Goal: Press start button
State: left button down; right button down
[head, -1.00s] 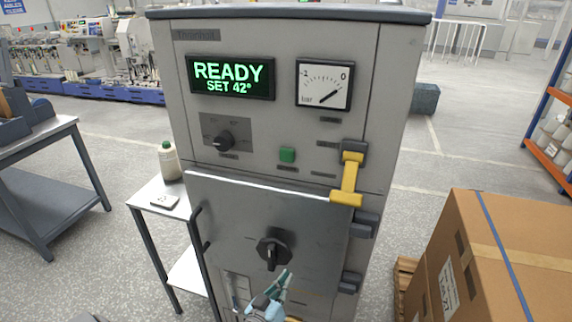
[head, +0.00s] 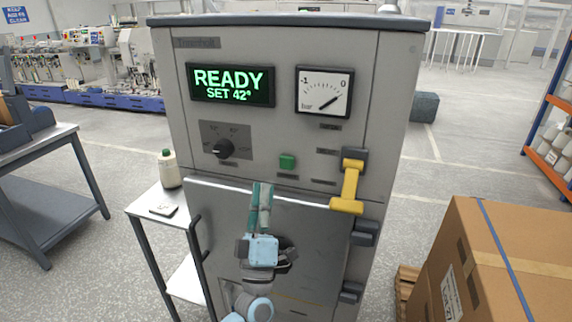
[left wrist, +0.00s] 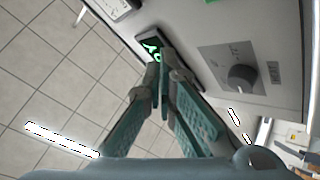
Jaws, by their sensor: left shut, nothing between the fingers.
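The green square start button (head: 287,161) is on the front panel of the grey machine (head: 300,45), below the gauge. My left gripper (head: 262,187) is shut and empty, in front of the machine's door. In the head view its fingertips point up and sit below and left of the button, apart from it in the picture. In the left wrist view the closed fingers (left wrist: 160,68) point toward the panel, with the lit display (left wrist: 152,48) behind their tips. I cannot make out the button in that view. My right gripper is not in view.
The display (head: 230,85) reads READY, SET 42°. A black knob (head: 222,148) is left of the button and a yellow latch handle (head: 349,188) right of it. A side table with a bottle (head: 169,168) stands left; a cardboard box (head: 495,265) stands right.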

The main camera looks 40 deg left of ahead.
aim_at(287, 163)
pick_arm(q)
jog(key=shift+w+a+b, duration=0.5)
jog(key=shift+w+b, duration=0.2)
jog(key=shift+w, duration=0.65)
jog(key=shift+w+a+b, duration=0.45)
jog(key=shift+w+b, duration=0.2)
jog(key=shift+w, duration=0.75)
jog(key=shift+w+a+b, duration=0.5)
jog(key=shift+w+b, duration=0.2)
jog(key=shift+w, duration=0.65)
jog(key=shift+w+f, duration=0.1)
jog(key=shift+w+a, duration=0.15)
jog(key=shift+w, duration=0.15)
jog(key=shift+w+a+b, duration=0.15)
jog(key=shift+w+b, duration=0.25)
jog(key=shift+b, duration=0.05)
jog(key=shift+s, duration=0.1)
jog(key=shift+s+d+p, duration=0.3)
jog(key=shift+s+p, duration=0.4)
